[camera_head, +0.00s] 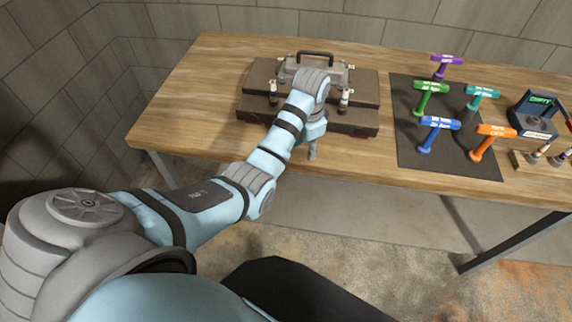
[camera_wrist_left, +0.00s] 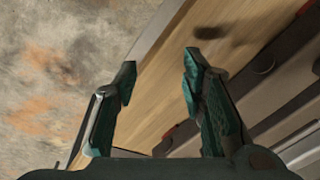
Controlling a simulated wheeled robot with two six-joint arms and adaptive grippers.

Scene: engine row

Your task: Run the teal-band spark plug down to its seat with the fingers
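A dark brown engine block (camera_head: 258,112) with a grey cover (camera_head: 325,72) and a black handle stands on the wooden table. Small plugs stand on it. One plug (camera_head: 346,97) at the right front has a pale top and a greenish band. Another plug (camera_head: 273,92) at the left front looks dark with a pale top. The bands are too small to tell teal for sure. My left gripper (camera_head: 312,148) is in front of the block near the table's front edge, partly hidden by its own wrist. In the left wrist view my left gripper (camera_wrist_left: 160,75) is open and empty.
A dark mat (camera_head: 408,150) to the right holds several T-handled tools in purple, green, teal, blue and orange. A dark device with a green display (camera_head: 541,101) and a small wooden plug stand (camera_head: 520,160) are at the far right. The table's left end is clear.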

